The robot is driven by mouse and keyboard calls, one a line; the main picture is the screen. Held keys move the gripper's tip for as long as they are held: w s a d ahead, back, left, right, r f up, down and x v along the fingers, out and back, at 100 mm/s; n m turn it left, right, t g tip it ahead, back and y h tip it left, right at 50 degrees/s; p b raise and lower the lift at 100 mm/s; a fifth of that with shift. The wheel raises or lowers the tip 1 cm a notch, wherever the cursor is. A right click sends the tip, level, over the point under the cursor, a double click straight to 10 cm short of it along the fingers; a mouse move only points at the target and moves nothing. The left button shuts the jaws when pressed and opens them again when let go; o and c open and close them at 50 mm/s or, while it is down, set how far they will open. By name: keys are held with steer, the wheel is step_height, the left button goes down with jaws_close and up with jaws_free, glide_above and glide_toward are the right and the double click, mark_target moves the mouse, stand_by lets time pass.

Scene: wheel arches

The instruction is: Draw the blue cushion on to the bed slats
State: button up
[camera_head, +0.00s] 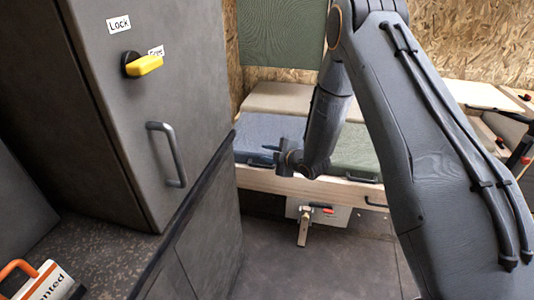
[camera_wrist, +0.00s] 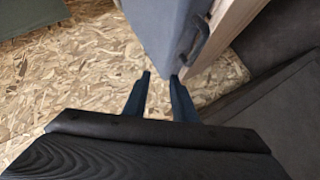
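The blue cushion (camera_head: 266,132) lies on a pale wooden bench frame (camera_head: 270,179), left of a green cushion (camera_head: 357,152). In the wrist view the blue cushion (camera_wrist: 165,32) shows at the top, just beyond the fingertips, with a dark handle (camera_wrist: 196,40) on its side. My gripper (camera_head: 272,150) is over the blue cushion's front right part in the head view. In the wrist view my gripper (camera_wrist: 160,76) is open, with nothing between its two fingers. I cannot tell whether it touches the cushion. I cannot make out the bed slats.
A dark cabinet (camera_head: 150,90) with a grey handle and a yellow knob (camera_head: 144,65) stands close at the left. Chipboard walls (camera_head: 460,40) close off the back. A small white box (camera_head: 323,214) is under the frame's front. The floor (camera_head: 310,265) ahead is clear.

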steer(key=s+d+r+m+g+h, duration=0.4)
steer(key=s+d+r+m+h, duration=0.2)
steer(key=s+d+r+m, duration=0.55)
steer(key=s+d+r+m+g, duration=0.1)
steer(key=s+r+m+g, duration=0.1)
steer(key=s, duration=0.8)
steer(key=s+d+r+m+g, duration=0.1)
steer(key=s+r+m+g, duration=0.1)
steer(key=s, duration=0.9)
steer(key=s+d+r+m+g+h, duration=0.1)
steer(key=s+r+m+g, duration=0.2)
steer(key=s, duration=0.7)
steer(key=shift+s+d+r+m, duration=0.3)
steer(key=shift+d+r+m, duration=0.1)
steer(key=shift+r+m, duration=0.45)
